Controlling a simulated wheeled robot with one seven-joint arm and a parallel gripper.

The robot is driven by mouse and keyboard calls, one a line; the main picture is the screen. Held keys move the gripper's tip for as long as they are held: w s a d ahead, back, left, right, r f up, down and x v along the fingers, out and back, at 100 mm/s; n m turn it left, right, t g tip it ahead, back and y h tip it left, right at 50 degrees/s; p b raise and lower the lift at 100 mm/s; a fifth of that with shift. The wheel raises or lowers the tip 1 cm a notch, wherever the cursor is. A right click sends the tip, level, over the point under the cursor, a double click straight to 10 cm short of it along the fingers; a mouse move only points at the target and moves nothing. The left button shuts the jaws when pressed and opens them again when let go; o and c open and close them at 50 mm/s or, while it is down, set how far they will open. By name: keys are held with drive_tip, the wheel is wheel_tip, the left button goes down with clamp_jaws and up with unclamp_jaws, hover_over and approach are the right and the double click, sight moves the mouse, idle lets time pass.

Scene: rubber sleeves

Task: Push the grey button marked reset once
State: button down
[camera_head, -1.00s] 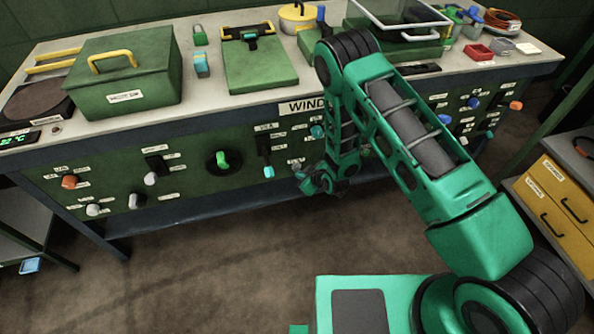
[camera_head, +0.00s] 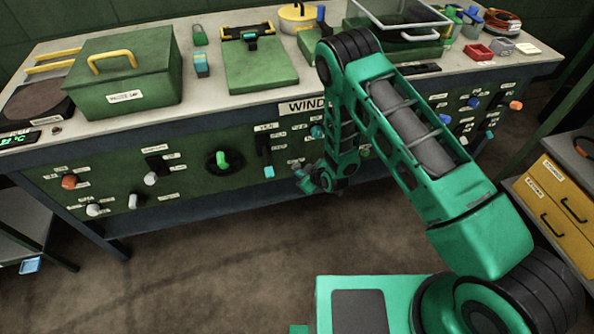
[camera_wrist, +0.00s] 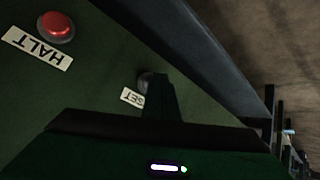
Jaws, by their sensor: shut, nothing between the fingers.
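The grey reset button (camera_wrist: 144,79) shows in the wrist view as a small dark grey knob on the green panel. My fingers cover part of it. In the head view my gripper (camera_head: 301,171) is in front of the lower middle of the bench panel, and the button cannot be made out there.
A red button (camera_wrist: 56,27) with a HALT label (camera_wrist: 37,48) is on the same panel. The floor (camera_head: 200,260) in front is clear.

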idle(0.4)
drive_tip(key=shift+s+d, duration=0.2)
drive_tip(key=shift+s, duration=0.5)
drive_tip(key=shift+s+d, duration=0.25)
drive_tip(key=shift+s, duration=0.55)
drive_tip(key=shift+s+d, duration=0.2)
drive_tip(key=shift+s, duration=0.6)
drive_tip(key=shift+s+d, duration=0.25)
drive_tip(key=shift+s, duration=0.55)
